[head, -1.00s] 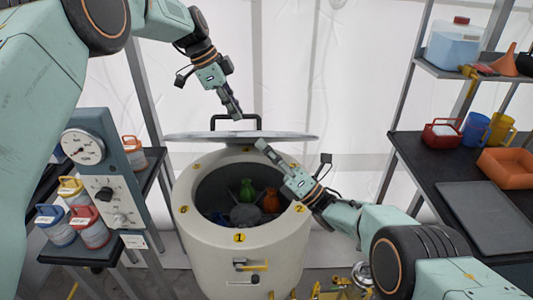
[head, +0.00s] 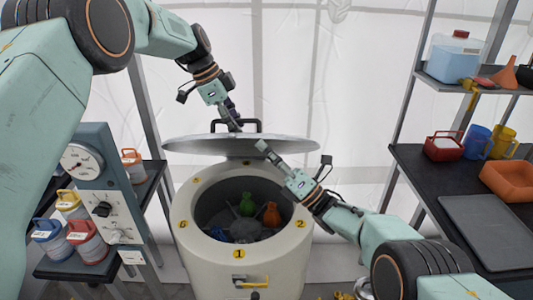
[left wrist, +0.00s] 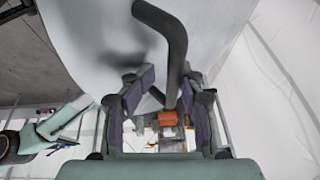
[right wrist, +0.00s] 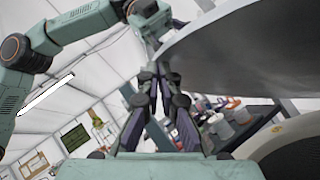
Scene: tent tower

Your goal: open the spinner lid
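The spinner (head: 212,268) is a pale round drum with yellow number labels, its top opening uncovered at the front. The grey round lid (head: 200,147) is tilted up at the rear, its underside facing me. The black lid handle (head: 258,125) shows above the upper edge. My left gripper (head: 235,126) is at the handle. In the left wrist view the handle (left wrist: 172,38) reaches between its spread fingers (left wrist: 160,100); contact is unclear. My right gripper (head: 264,148) has its fingers together, at the lid's underside in the head view. The right wrist view shows the lid (right wrist: 235,60) beside its fingertips (right wrist: 160,82).
A gauge panel (head: 95,180) and lidded jars (head: 85,240) are at left. A shelf with a red box (head: 444,146), mugs and an orange tray (head: 510,180) is at right.

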